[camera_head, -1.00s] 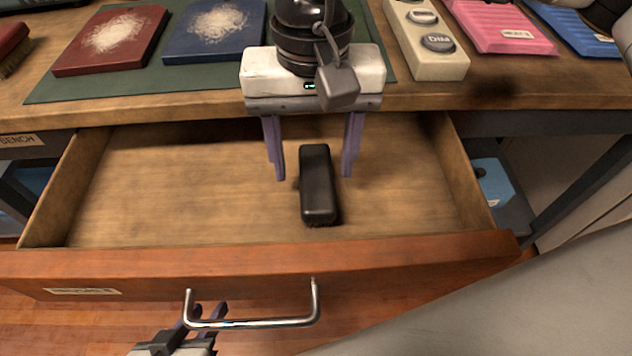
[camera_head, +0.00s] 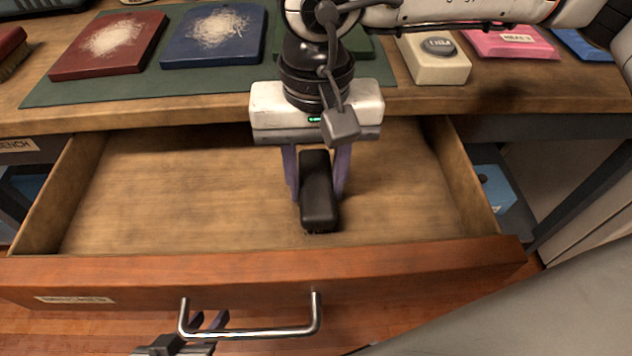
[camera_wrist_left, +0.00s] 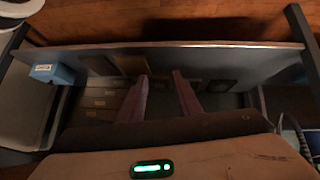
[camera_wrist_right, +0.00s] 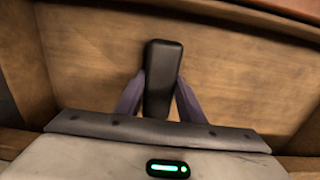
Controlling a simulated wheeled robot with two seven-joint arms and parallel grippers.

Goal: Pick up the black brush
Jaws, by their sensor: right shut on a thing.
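The black brush (camera_head: 319,205) is in the open wooden drawer (camera_head: 160,200), right of the drawer's middle. My right gripper (camera_head: 318,190) points down into the drawer from above, with its purple fingers on both sides of the brush. In the right wrist view the fingers (camera_wrist_right: 160,100) press against the sides of the brush (camera_wrist_right: 162,70). I cannot tell whether the brush still touches the drawer floor. My left gripper (camera_head: 208,322) is low in front of the drawer, by the metal handle (camera_head: 250,332). In the left wrist view its fingers (camera_wrist_left: 160,85) stand apart with nothing between them.
The drawer's front panel (camera_head: 400,280) and side walls surround the brush. On the bench above lie a red block (camera_head: 108,45), a blue block (camera_head: 214,36), a cream block (camera_head: 436,62) and a pink one (camera_head: 508,42). The drawer's left part is empty.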

